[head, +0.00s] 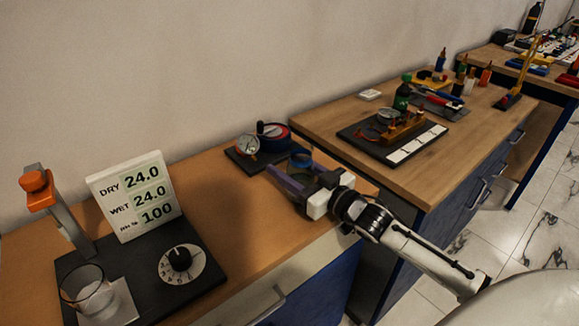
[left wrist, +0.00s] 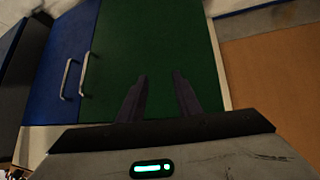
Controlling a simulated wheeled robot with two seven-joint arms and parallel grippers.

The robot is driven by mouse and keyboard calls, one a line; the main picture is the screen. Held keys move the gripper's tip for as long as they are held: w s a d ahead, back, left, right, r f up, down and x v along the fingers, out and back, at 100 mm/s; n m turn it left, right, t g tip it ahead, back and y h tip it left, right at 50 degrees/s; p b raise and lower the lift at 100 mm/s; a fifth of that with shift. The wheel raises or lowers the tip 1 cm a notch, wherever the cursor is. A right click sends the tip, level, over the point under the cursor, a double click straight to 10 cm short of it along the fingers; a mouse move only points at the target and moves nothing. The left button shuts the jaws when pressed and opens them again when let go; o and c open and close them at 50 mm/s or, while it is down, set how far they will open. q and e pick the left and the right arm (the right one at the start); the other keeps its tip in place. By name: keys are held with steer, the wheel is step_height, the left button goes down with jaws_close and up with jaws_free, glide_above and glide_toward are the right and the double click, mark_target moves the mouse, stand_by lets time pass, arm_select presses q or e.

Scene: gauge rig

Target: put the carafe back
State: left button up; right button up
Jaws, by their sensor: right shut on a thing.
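A clear glass vessel (head: 86,292) stands on a white pad on the dark rig base at the left. My left gripper (left wrist: 160,88) shows only in the left wrist view; its two fingers are apart with nothing between them.
The rig has a display (head: 136,195) reading 24.0, 24.0 and 100, a dial (head: 180,260) and an orange-topped post (head: 38,188). A higher wooden bench (head: 330,120) stands to the right.

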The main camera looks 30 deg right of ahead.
mark_target(311, 181)
steer(key=o, duration=1.3)
steer(key=s, duration=0.4)
steer(key=s+d, duration=0.1)
steer(key=s, duration=0.3)
steer(key=s+d, duration=0.1)
steer(key=s, duration=0.3)
steer(key=shift+r, duration=0.1)
